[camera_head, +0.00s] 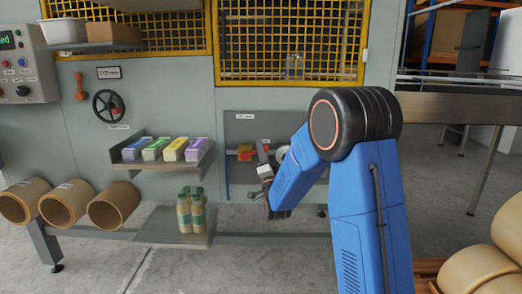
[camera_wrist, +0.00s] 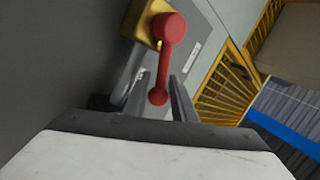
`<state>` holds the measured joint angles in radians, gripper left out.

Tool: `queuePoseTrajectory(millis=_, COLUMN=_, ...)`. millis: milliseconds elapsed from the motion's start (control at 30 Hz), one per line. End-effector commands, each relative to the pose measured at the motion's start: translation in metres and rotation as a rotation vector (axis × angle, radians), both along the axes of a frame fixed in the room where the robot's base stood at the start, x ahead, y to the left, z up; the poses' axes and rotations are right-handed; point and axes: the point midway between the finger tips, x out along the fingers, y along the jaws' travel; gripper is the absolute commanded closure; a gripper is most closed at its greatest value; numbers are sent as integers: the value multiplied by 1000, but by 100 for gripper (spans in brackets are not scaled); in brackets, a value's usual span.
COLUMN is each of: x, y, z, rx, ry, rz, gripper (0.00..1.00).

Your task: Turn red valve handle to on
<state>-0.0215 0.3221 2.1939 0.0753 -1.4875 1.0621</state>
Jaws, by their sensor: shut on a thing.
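The red valve handle (camera_wrist: 166,58) shows in the wrist view, with a round hub at its upper end and a ball at its lower end. Its hub sits on a yellow valve body (camera_wrist: 143,22). My gripper (camera_wrist: 158,92) has a finger on each side of the handle's lower end and is shut on it.
A shelf (camera_head: 190,160) with several coloured cartons is left of the valve. Bottles (camera_head: 190,212) stand on a low ledge below it. A black handwheel (camera_head: 108,106) is farther left. Yellow mesh guards (camera_head: 290,42) are above. Cardboard tubes (camera_head: 113,205) lie at lower left.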

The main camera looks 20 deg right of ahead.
Motion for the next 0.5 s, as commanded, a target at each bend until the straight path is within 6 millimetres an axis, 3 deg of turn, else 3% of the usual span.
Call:
queuePoseTrajectory(millis=400, x=0, y=-1, z=0, rx=8, ry=-2, rz=-2, gripper=100)
queuePoseTrajectory(millis=433, x=0, y=-1, z=0, rx=8, ry=-2, rz=-2, gripper=74)
queuePoseTrajectory(millis=500, x=0, y=-1, z=0, rx=8, ry=-2, rz=-2, gripper=58)
